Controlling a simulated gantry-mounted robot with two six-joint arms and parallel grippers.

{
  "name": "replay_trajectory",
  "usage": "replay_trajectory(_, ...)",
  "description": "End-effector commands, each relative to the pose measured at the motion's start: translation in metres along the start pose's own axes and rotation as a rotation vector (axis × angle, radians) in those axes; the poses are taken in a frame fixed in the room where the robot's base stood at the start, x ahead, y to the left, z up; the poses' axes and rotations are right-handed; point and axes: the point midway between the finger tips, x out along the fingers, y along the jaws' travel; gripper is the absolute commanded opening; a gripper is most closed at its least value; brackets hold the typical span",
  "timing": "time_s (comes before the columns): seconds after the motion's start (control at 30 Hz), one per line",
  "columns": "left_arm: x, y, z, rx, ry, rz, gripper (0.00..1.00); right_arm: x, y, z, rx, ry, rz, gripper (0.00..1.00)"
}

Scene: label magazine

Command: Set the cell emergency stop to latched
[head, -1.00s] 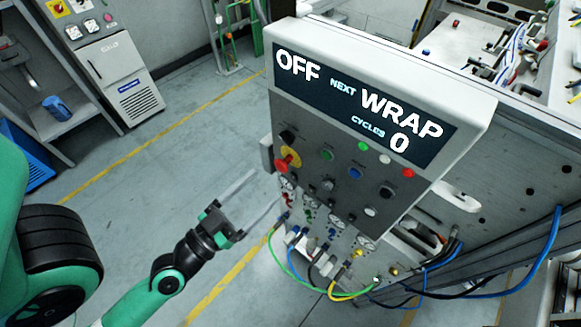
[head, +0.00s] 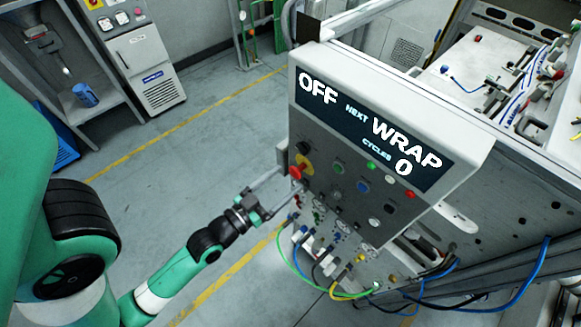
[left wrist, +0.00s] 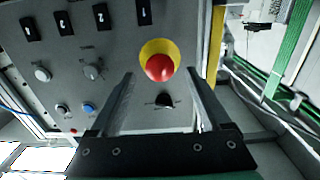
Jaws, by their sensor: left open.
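The emergency stop is a red mushroom button (head: 297,172) on a yellow disc, at the left side of the grey control panel (head: 345,205). In the left wrist view the red button (left wrist: 159,68) lies between and just beyond the tips of my open fingers. My left gripper (head: 288,178) is open and empty, its fingers close to the panel around the button's position; I cannot tell whether they touch. In the left wrist view the left gripper (left wrist: 162,85) shows both fingers apart. My right gripper is not in view.
The display (head: 368,137) above the panel reads OFF, NEXT WRAP, CYCLES 0. Other buttons and selectors share the panel. Gauges and coloured hoses (head: 340,290) hang below it. Open floor (head: 190,190) lies to the left.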

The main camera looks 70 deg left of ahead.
Motion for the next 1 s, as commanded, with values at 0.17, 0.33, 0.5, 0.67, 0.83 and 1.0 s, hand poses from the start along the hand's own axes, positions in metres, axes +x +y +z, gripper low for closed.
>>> replay_trajectory(0.17, 0.024, 0.000, 0.000, 0.000, 0.000, 0.000, 0.81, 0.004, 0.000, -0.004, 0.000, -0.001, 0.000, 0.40)
replay_trajectory(0.33, 0.029, 0.000, 0.001, 0.000, -0.001, 0.000, 0.81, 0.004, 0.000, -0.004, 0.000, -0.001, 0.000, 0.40)
replay_trajectory(0.5, 0.029, 0.000, 0.002, 0.000, -0.001, 0.000, 0.79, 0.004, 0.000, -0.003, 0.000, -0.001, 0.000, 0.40)
replay_trajectory(0.67, 0.028, 0.000, 0.002, 0.000, -0.001, 0.000, 0.50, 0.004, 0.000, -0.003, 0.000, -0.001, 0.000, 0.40)
replay_trajectory(0.83, 0.028, 0.000, 0.001, 0.000, 0.000, 0.000, 0.20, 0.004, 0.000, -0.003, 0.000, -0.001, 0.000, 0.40)
replay_trajectory(1.0, 0.028, 0.000, 0.001, 0.000, 0.000, 0.000, 0.00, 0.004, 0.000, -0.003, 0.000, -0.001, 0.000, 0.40)
